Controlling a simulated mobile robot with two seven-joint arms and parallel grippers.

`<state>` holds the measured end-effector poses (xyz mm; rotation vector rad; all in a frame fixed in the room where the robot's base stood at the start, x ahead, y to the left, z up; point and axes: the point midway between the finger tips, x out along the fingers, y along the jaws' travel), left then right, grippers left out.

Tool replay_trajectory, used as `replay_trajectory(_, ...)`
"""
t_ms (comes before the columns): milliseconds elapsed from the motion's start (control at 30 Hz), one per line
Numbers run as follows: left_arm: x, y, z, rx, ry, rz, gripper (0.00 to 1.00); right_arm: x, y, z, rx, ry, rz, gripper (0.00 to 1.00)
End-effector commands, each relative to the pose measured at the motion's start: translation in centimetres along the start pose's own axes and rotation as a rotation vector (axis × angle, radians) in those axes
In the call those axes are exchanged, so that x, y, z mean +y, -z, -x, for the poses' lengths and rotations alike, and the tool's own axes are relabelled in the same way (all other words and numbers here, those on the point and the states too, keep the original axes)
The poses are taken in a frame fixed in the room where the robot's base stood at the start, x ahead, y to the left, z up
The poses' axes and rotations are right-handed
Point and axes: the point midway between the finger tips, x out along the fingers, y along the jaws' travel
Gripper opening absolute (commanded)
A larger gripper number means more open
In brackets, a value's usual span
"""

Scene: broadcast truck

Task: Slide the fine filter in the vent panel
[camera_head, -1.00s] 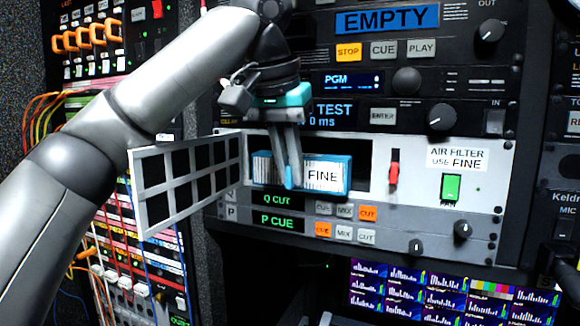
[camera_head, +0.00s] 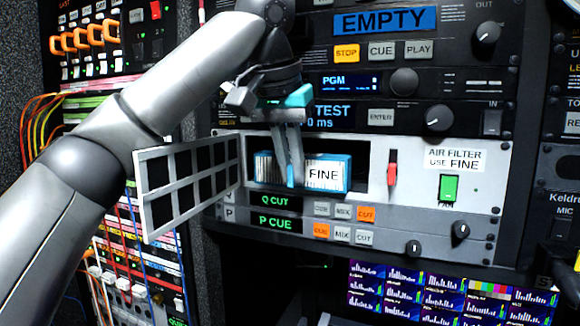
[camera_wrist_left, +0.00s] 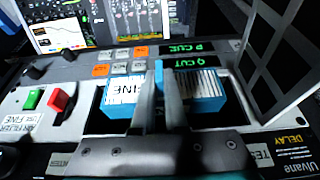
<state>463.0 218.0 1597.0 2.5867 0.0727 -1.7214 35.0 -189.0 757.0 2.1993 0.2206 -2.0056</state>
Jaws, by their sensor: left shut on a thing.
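The fine filter (camera_head: 325,174) is a blue block with a white pleated front and a FINE label. It sits at the opening of the vent panel (camera_head: 415,180), in front of the dark slot (camera_head: 359,160). My left gripper (camera_head: 290,180) is shut on the filter around its middle. In the left wrist view the filter (camera_wrist_left: 122,92) shows on both sides of the fingers (camera_wrist_left: 160,95). How deep the filter is in the slot I cannot tell. The grille door (camera_head: 188,185) stands swung open to the left. My right gripper is not in view.
Button rows (camera_head: 340,209) lie just below. Cables (camera_head: 40,130) hang at the left.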

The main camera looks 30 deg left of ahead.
Motion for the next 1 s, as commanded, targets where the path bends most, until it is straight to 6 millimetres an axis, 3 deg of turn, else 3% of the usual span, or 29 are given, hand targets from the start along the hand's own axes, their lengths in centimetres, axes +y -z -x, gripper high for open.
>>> replay_trajectory(1000, 0.1, 2.4, -1.0, 0.000, -0.001, -0.001, 0.00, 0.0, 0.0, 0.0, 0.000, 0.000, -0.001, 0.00)
